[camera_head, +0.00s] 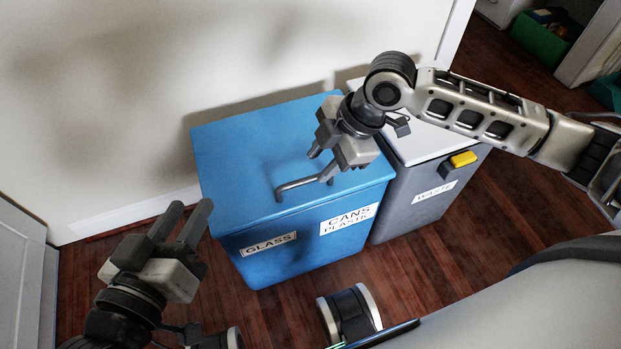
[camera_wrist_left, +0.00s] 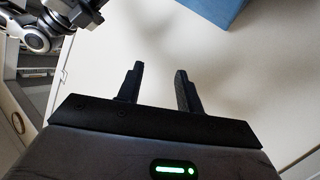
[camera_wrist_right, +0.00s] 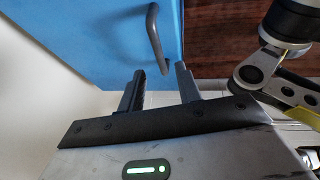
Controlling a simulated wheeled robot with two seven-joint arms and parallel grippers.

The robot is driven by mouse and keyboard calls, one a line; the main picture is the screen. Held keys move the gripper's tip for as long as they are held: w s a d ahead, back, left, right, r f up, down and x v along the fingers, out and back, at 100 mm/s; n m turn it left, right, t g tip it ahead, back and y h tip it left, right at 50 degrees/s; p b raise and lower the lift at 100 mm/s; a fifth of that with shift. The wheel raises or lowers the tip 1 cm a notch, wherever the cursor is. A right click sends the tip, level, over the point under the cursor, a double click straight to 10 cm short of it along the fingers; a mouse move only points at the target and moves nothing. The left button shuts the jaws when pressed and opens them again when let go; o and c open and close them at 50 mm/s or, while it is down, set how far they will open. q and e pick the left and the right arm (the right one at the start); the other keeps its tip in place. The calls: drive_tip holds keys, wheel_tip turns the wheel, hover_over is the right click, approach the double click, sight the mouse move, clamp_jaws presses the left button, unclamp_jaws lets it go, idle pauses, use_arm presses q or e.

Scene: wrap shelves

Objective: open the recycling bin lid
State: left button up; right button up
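The blue recycling bin (camera_head: 235,150) stands against the wall with its lid shut. Its front carries GLASS and CANS PLASTIC labels. A grey bar handle (camera_head: 297,186) sits on the lid near the front edge; it also shows in the right wrist view (camera_wrist_right: 155,38). My right gripper (camera_head: 322,166) is over the lid, close to the handle's right end.
A grey WASTE bin (camera_head: 415,190) with a white lid and yellow latch (camera_head: 463,159) stands right beside the blue bin. The white wall (camera_head: 110,90) is close behind. A green crate (camera_head: 540,38) sits at the back right. Wooden floor (camera_head: 470,240) is clear in front.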

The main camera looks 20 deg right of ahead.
sight(306, 180)
use_arm(q)
drive_tip(key=shift+d+r+n+t+h+b, duration=0.3)
drive_tip(key=shift+r+n+h+b, duration=0.15)
drive_tip(key=shift+b, duration=0.35)
use_arm(e)
drive_tip(key=x, duration=0.5)
drive_tip(key=shift+f, duration=0.1)
clamp_jaws()
